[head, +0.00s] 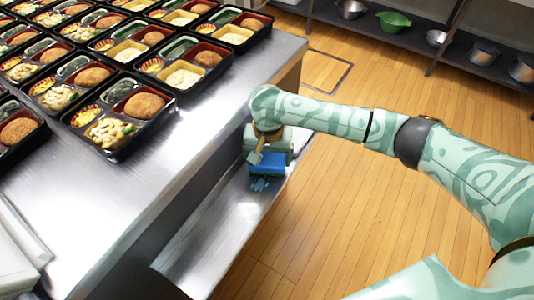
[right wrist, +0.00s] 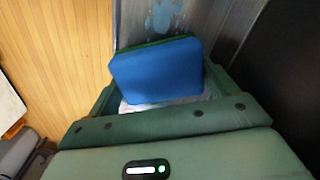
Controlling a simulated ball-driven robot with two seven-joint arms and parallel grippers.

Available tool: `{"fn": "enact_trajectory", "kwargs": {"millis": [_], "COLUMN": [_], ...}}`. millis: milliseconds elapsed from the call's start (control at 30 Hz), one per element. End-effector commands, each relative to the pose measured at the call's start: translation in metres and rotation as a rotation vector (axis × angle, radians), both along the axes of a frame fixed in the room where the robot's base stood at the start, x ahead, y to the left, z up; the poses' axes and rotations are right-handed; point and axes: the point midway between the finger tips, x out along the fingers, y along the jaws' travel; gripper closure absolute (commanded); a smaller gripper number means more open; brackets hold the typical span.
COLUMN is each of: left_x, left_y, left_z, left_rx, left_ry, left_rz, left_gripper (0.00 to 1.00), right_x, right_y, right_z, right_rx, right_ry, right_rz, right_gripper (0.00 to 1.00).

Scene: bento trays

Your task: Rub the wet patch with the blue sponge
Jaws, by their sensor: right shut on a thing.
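The blue sponge (head: 267,164) is held in my right gripper (head: 266,156), low over the lower steel shelf beside the counter. In the right wrist view the sponge (right wrist: 157,72) sits between the fingers of the right gripper (right wrist: 160,100), with a thin green edge along its top. The wet patch (head: 260,184) shows as small light-blue blotches on the shelf just in front of the sponge. It also shows at the top of the right wrist view (right wrist: 165,15). I cannot tell whether the sponge touches the shelf. My left gripper is out of view.
Several bento trays (head: 118,148) stand in rows on the steel counter (head: 130,200) at the left. The lower steel shelf (head: 205,242) is bare toward the front. Bowls, one a green bowl (head: 393,21), stand on a dark rack at the back. The wooden floor is open at the right.

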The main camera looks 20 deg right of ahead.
Motion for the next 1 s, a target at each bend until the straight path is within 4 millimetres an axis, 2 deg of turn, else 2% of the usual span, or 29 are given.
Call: {"fn": "enact_trajectory", "kwargs": {"millis": [500, 1000], "left_x": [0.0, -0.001], "left_y": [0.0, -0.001], "left_z": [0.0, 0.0], "left_rx": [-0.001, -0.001], "left_ry": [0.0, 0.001], "left_rz": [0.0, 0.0], "left_gripper": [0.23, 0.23], "right_x": [0.0, 0.0], "right_y": [0.0, 0.0], "right_z": [0.0, -0.01], "right_rx": [0.001, 0.0], "right_ry": [0.0, 0.001], "right_rz": [0.0, -0.001], "right_gripper": [0.39, 0.39]}}
